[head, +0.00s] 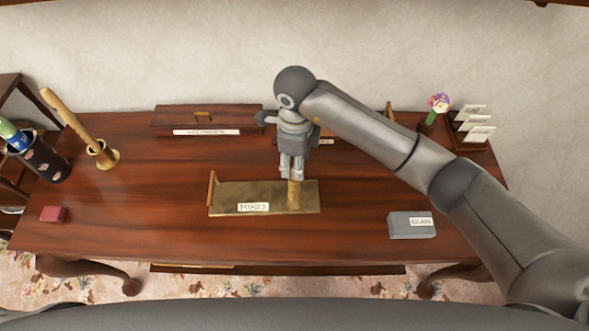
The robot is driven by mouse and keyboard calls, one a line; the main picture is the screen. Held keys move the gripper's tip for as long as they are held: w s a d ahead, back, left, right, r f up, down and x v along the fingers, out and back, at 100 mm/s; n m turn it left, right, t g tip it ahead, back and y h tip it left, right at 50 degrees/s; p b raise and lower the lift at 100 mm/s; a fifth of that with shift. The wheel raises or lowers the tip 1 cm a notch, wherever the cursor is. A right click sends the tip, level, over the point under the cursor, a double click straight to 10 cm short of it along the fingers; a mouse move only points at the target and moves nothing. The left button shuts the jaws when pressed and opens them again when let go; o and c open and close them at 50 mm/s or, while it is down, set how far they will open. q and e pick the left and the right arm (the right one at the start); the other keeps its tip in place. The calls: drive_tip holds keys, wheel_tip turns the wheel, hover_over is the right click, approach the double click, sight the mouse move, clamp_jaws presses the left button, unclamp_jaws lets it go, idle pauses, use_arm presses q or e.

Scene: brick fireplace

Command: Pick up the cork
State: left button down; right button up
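A small tan cylinder, which looks like the cork (294,195), is at the right part of a brass tray (232,194) labelled "POSIES". It appears upright. My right gripper (292,175) points down directly over it, with the fingertips at its top edge in the picture. The fingers are close together, and I cannot tell whether they touch the cork or grip it. My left gripper is not in view.
A grey box (411,226) labelled "GLASS" lies at the right front, a small red block (53,214) at the left front. A brass holder (105,158) with a wooden stick, a wooden box (205,117), a flower (438,104) and a card rack (470,141) stand farther back.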

wheel_tip(320, 180, down, 2)
drive_tip(key=shift+s+f+p, duration=0.1)
drive_tip(key=shift+s+p, duration=0.05)
drive_tip(key=shift+p, duration=0.3)
drive_tip(key=shift+f, duration=0.55)
drive_tip(key=c, duration=0.4)
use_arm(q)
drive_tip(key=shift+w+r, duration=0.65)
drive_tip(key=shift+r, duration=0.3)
use_arm(e)
drive_tip(key=c, duration=0.4)
